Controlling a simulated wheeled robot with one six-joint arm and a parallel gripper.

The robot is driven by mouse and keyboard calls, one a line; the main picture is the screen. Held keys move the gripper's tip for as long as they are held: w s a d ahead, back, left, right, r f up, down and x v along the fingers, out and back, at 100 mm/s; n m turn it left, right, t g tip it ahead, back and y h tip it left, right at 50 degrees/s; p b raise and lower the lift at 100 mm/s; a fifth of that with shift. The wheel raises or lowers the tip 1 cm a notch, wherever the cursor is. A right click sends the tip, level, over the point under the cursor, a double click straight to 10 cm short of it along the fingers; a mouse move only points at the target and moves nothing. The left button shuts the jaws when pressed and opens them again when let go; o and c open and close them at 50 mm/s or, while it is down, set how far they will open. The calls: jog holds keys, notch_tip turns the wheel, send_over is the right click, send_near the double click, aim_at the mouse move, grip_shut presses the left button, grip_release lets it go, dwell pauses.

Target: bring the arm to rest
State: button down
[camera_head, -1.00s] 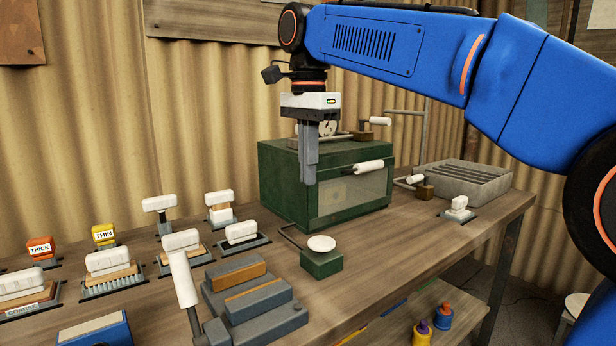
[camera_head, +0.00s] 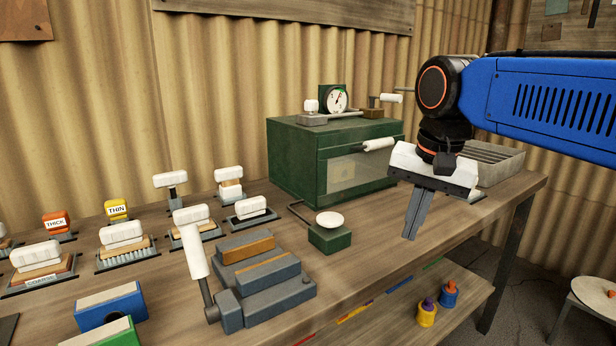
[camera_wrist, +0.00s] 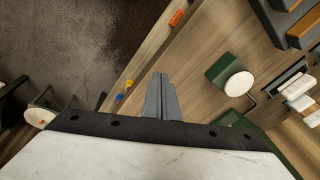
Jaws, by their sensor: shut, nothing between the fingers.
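My gripper (camera_head: 410,236) is shut and empty. It hangs tilted at the right part of the workbench, in front of and to the right of the green cabinet (camera_head: 300,160). In the wrist view its closed fingers (camera_wrist: 160,84) show over the bench's front edge, with the lower shelf and floor beyond. My blue arm enters from the right in the head view. The fingers look apart from any object.
A green block with a white knob (camera_head: 330,220) stands left of my gripper. A grey tray (camera_head: 497,160) is partly hidden behind it. A lever press (camera_head: 262,285) and several white-handled brushes fill the left bench. Two small bottles (camera_head: 427,312) stand on the lower shelf.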

jog(key=s+d+f+n, duration=0.1)
jog(key=s+d+f, duration=0.2)
jog(key=f, duration=0.3)
jog(key=s+d+f+n+t, duration=0.1)
jog(key=s+d+f+n, duration=0.1)
jog(key=s+f, duration=0.3)
jog(key=s+d+f+n+t, duration=0.1)
jog(key=s+d+f, duration=0.3)
jog(key=f, duration=0.4)
jog(key=shift+s+d+f+n+h, duration=0.3)
jog(key=shift+s+d+f+n, duration=0.1)
jog(key=shift+s+n, duration=0.25)
jog(key=shift+w, duration=0.1)
